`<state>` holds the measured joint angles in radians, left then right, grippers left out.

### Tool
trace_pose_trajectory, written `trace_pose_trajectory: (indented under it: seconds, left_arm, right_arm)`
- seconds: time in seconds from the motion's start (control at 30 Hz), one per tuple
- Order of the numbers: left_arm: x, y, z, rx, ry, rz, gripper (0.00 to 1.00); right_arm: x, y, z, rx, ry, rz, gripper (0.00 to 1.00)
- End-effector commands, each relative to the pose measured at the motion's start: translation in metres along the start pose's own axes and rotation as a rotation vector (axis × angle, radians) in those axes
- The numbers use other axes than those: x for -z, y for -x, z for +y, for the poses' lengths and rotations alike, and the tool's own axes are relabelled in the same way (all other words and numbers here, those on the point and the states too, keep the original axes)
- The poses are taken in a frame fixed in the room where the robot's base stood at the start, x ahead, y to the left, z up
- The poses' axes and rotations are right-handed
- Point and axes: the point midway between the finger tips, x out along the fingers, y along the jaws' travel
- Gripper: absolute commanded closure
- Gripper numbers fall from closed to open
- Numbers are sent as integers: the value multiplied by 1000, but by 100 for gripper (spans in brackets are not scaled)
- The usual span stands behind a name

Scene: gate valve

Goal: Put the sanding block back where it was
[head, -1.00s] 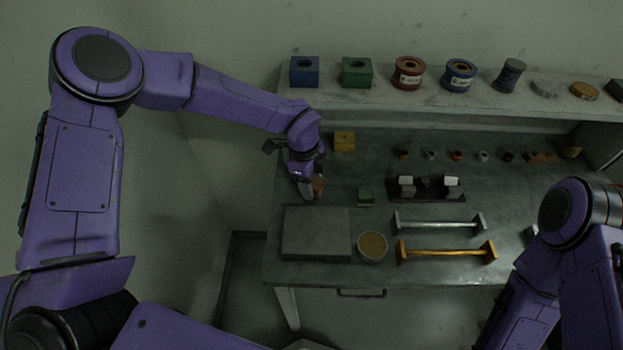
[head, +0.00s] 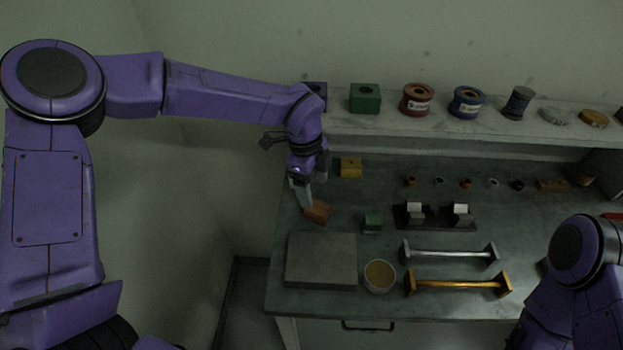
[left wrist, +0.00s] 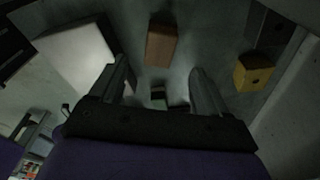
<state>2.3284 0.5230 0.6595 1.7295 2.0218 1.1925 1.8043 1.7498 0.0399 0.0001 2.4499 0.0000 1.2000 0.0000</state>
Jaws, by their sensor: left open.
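The sanding block, which I take to be the orange-brown block (head: 317,211), lies on the bench behind the grey plate, near the bench's left edge. In the left wrist view a brown block (left wrist: 161,45) shows beyond my fingertips and between their lines. My left gripper (head: 305,198) is just beside and above the block in the head view. In the left wrist view its fingers (left wrist: 161,72) are spread with nothing between them, apart from the block. My right arm shows at the lower right; its gripper is out of view.
The grey plate (head: 321,261), a bowl (head: 380,276), a small green block (head: 373,222) and a yellow block (head: 350,167) stand nearby. A dark fixture (head: 435,217) and two bars are to the right. A shelf (head: 450,122) with spools runs along the back.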

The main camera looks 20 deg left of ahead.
Motion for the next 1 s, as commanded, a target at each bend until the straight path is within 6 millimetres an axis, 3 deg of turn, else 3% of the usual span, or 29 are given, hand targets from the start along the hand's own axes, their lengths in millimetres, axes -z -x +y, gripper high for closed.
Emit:
trace_pose_trajectory:
  seconds: [0.1, 0.3, 1.0]
  left_arm:
    - [-1, 22, 0, 3, 2, 0, 24]
    - [0, 40, 0, 0, 1, 0, 24]
    - [0, 40, 0, -1, 1, 0, 24]
  right_arm:
    - [-3, -7, -1, 0, 0, 0, 57]
    - [-3, -8, -1, 0, 0, 0, 57]
    - [-3, -8, -1, 0, 0, 0, 57]
